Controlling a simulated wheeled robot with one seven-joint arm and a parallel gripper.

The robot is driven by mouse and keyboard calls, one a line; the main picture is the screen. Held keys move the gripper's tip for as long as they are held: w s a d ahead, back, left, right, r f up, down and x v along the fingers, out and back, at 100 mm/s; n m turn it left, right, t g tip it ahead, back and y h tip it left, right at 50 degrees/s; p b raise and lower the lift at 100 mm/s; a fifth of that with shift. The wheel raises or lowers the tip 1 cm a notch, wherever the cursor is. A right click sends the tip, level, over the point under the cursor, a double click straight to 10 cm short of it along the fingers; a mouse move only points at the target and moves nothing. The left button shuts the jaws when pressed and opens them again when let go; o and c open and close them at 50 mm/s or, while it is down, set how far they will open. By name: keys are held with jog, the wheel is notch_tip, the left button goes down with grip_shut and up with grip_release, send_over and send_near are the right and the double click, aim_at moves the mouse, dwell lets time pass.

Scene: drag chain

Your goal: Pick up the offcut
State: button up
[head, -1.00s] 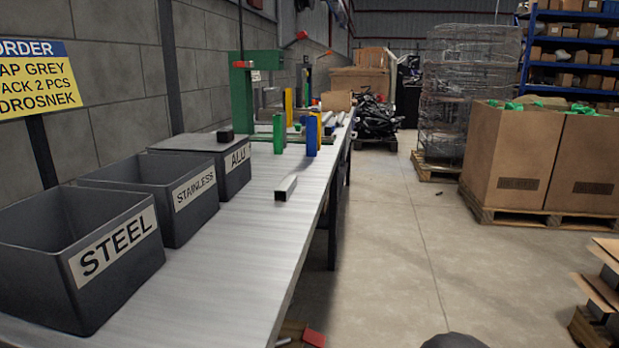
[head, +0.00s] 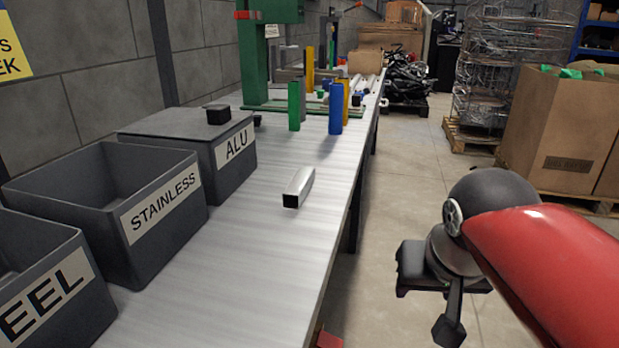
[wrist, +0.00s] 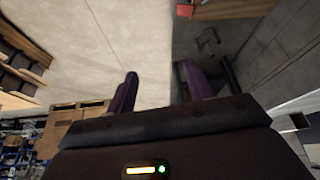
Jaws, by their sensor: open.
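The offcut (head: 299,187), a short silver square tube with a dark open end, lies on the bench top to the right of the ALU bin in the head view. Nothing touches it. My gripper (head: 441,306) hangs over the floor to the right of the bench, apart from the offcut and lower right of it in the picture. In the wrist view its two dark fingers (wrist: 155,88) are spread with nothing between them. The offcut does not show in the wrist view.
Bins marked STEEL (head: 45,300), STAINLESS (head: 150,215) and ALU (head: 225,150) stand along the bench's (head: 255,265) left side; the ALU bin is lidded. Coloured posts (head: 336,108) and a green machine (head: 254,55) stand behind the offcut. Bench space around the offcut is clear.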

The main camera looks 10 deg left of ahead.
jog(key=w+a+r, duration=0.4)
jog(key=w+r, duration=0.1)
jog(key=m+p, duration=0.2)
send_near(299, 180)
jog(key=shift+w+a+f+g+h, duration=0.15)
jog(key=shift+w+g, duration=0.05)
jog(key=shift+w, duration=0.2)
jog(key=shift+w+a+f+g+h, duration=0.1)
jog(key=shift+w+f+g+h, duration=0.1)
jog(key=shift+w, duration=0.25)
jog(key=shift+a, duration=0.3)
jog(key=shift+w+f, duration=0.15)
jog(key=shift+f, duration=0.1)
jog(key=x, duration=0.2)
jog(key=b+x, duration=0.1)
jog(key=x, duration=0.1)
jog(key=b+x, duration=0.1)
jog(key=x, duration=0.2)
jog(key=shift+s+d+f, duration=0.15)
jog(key=shift+s+d, duration=0.1)
jog(key=shift+d, duration=0.1)
